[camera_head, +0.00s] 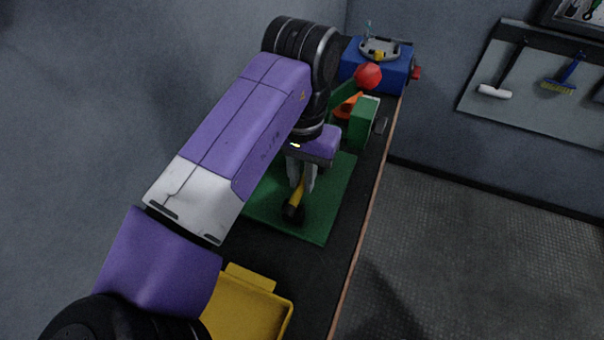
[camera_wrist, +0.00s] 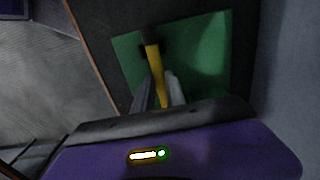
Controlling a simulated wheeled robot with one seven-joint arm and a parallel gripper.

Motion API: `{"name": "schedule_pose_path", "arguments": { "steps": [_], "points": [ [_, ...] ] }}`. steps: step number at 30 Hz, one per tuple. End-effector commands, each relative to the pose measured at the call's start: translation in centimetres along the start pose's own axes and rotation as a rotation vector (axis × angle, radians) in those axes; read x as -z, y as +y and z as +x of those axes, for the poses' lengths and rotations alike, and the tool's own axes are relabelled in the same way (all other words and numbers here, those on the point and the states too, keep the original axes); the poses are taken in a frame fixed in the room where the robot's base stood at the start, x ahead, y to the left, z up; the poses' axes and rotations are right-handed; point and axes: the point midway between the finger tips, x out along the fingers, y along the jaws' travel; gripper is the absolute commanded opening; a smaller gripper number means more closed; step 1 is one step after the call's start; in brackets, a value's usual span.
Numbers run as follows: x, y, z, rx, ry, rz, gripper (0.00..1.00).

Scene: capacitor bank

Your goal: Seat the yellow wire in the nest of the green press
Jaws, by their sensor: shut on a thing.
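The yellow wire (camera_head: 298,195) is a straight yellow piece with a black end that points down and toward the camera. My gripper (camera_head: 302,185) is shut on it above the green mat (camera_head: 333,205). In the wrist view the yellow wire (camera_wrist: 154,66) runs out from between the fingertips of my gripper (camera_wrist: 160,98), its dark end away from me. I cannot tell whether that end touches the mat. The green press (camera_head: 362,124) stands beyond the mat, with a red ball (camera_head: 368,76) on its lever and an orange part beside it. My arm partly hides it; its nest is not clearly visible.
A blue fixture (camera_head: 377,65) with a round metal top stands at the far end of the dark bench. A yellow tray (camera_head: 245,305) lies at the near end. The bench's right edge (camera_head: 365,232) runs close by the mat. Brushes hang on the right wall.

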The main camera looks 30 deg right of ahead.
Motion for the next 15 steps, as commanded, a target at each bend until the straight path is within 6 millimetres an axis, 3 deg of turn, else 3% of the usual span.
{"name": "schedule_pose_path", "arguments": {
  "steps": [14, 15],
  "points": [
    [0.00, -0.02, -0.02, 0.001, 0.000, 0.000, 0.00],
    [0.00, -0.02, -0.02, 0.001, 0.000, 0.000, 0.18]
  ]
}}
